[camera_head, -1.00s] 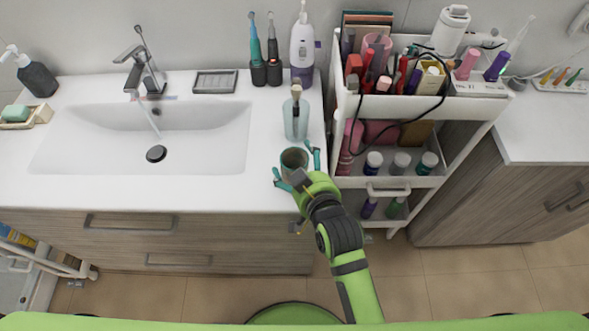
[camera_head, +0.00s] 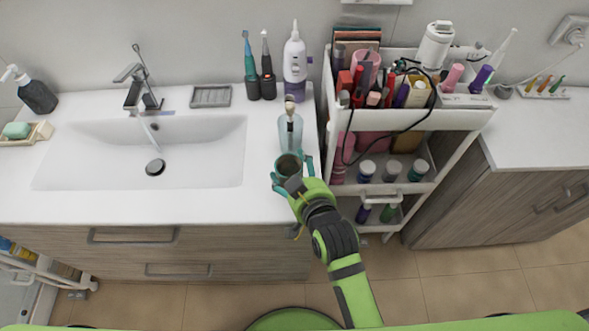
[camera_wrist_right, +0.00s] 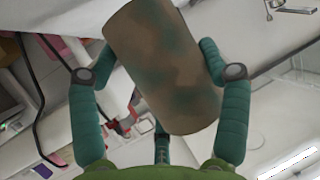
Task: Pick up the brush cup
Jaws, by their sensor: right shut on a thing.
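The brush cup (camera_head: 288,166) is a mottled brown-green, open-topped cup at the front right part of the white sink counter in the head view. My right gripper (camera_head: 292,172) is shut on it, with teal fingers on both sides of it. In the right wrist view the cup (camera_wrist_right: 165,68) fills the space between the fingers (camera_wrist_right: 160,88), tilted in the picture. I cannot tell whether its base touches the counter. My left gripper is not in view.
Electric toothbrushes (camera_head: 260,85) and a white-purple bottle (camera_head: 295,65) stand further back. The sink (camera_head: 90,160) is left. The loaded cosmetics cart (camera_head: 440,118) with a dangling black cable is right.

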